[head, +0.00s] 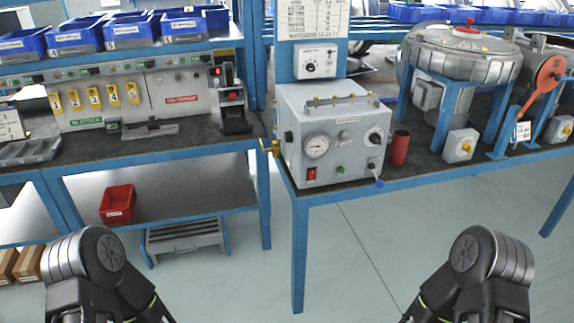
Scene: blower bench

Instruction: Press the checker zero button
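A grey box with a round gauge, which looks like the checker (345,152), stands on the blue-framed bench near the middle of the head view. Its front carries the gauge (316,146), a red rocker switch (311,174), a small green button (340,170), and dark knobs at the right. The labels are too small to read, so I cannot tell which control is the zero button. Only black links of my two arms show at the bottom left and bottom right, well short of the bench. Both grippers are outside the picture, and nothing of mine touches the checker.
A brass valve (270,147) sticks out left of the checker. A red cylinder (400,148) stands close to its right, before a large metal blower (462,60). A smaller grey box with a dial (316,62) sits above. The floor before the bench is clear.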

